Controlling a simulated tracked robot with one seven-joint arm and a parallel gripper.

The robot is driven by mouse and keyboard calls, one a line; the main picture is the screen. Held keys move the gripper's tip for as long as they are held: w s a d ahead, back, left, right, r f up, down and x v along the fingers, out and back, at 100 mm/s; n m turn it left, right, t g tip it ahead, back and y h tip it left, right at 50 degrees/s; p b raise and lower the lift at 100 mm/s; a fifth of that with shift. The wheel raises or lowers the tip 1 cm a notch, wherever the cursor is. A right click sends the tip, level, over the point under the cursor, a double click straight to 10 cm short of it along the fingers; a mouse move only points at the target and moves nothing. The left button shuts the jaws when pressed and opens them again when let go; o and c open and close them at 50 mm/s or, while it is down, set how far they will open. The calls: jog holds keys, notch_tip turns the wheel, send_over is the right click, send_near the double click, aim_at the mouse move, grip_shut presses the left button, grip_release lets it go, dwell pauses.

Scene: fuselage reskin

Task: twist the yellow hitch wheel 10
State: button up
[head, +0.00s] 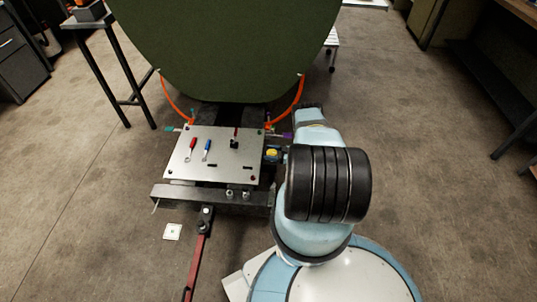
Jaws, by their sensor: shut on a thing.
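The yellow hitch wheel (271,153) shows as a small yellow patch at the right edge of the metal tool plate, on the dark cart frame. My gripper (280,154) reaches it from the right and is shut on it. Only a small dark part of the gripper shows. My arm's blue links and black-banded joint hide the rest, and the fingertips are too small to make out clearly.
A red tow bar (197,255) extends towards me. Floor at right is clear.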

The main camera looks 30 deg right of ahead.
jog(key=shift+d+n+g+y, duration=0.1)
jog(key=shift+n+g+y, duration=0.5)
jog(key=shift+g, duration=0.2)
jog(key=shift+d, duration=0.1)
jog(key=o, duration=1)
jog(key=shift+c, duration=0.2)
